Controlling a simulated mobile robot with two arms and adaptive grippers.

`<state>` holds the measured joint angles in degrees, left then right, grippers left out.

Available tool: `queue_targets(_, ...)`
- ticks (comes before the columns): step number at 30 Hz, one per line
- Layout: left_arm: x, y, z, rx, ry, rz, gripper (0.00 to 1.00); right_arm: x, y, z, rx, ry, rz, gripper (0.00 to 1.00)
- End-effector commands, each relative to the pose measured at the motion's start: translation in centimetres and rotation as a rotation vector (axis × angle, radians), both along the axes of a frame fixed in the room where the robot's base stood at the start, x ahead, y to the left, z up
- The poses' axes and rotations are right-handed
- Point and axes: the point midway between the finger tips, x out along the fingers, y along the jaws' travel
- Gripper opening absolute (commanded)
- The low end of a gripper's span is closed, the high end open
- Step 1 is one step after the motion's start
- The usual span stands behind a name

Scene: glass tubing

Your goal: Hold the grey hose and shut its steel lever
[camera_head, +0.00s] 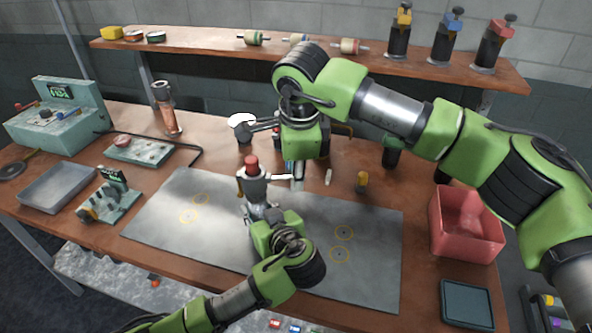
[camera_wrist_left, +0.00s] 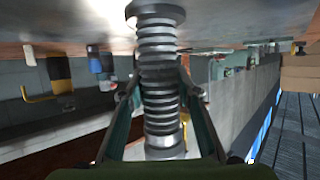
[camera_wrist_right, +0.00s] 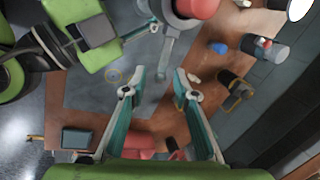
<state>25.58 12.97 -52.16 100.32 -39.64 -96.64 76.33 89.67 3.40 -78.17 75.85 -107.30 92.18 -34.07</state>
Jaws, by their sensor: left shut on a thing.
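The grey hose (camera_wrist_left: 160,100) is ribbed and stands upright between the fingers of my left gripper (camera_wrist_left: 160,85), which is shut on it. In the head view my left gripper (camera_head: 264,212) grips it low, under a grey fitting (camera_head: 254,186) with a red cap (camera_head: 252,163). The steel lever (camera_head: 282,177) sticks out from the fitting to the right, roughly level. My right gripper (camera_wrist_right: 158,75) is open, pointing down, with its fingers apart on either side of the outer end of the lever (camera_wrist_right: 167,60). Whether a finger touches the lever cannot be told.
A grey mat (camera_head: 370,235) lies under the hose on the wooden bench. A red bin (camera_head: 466,225) stands at right, a metal tray (camera_head: 58,188) at left. The mat's left part is clear.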

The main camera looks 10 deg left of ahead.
Motion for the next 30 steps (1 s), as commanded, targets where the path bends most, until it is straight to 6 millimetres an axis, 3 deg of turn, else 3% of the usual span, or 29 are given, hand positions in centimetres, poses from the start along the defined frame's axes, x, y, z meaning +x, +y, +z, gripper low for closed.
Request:
queue_targets(7, 0.0, 0.0, -0.1, 0.001, 0.002, 0.001, 0.00, 0.0, 0.0, 0.0, 0.000, 0.000, 0.000, 0.24)
queue_targets(10, 0.0, 0.1, -0.1, 0.001, 0.002, 0.001, 0.00, 0.0, 0.0, 0.0, 0.000, 0.000, 0.000, 0.00)
queue_targets(22, 0.0, 0.1, -0.1, 0.002, 0.002, 0.001, 0.00, 0.0, -0.1, -0.3, 0.030, 0.002, 0.002, 0.00)
queue_targets(30, 0.0, 0.1, -0.1, 0.002, 0.002, 0.001, 0.00, 0.0, -0.6, -1.3, 0.179, 0.007, 0.000, 0.00)
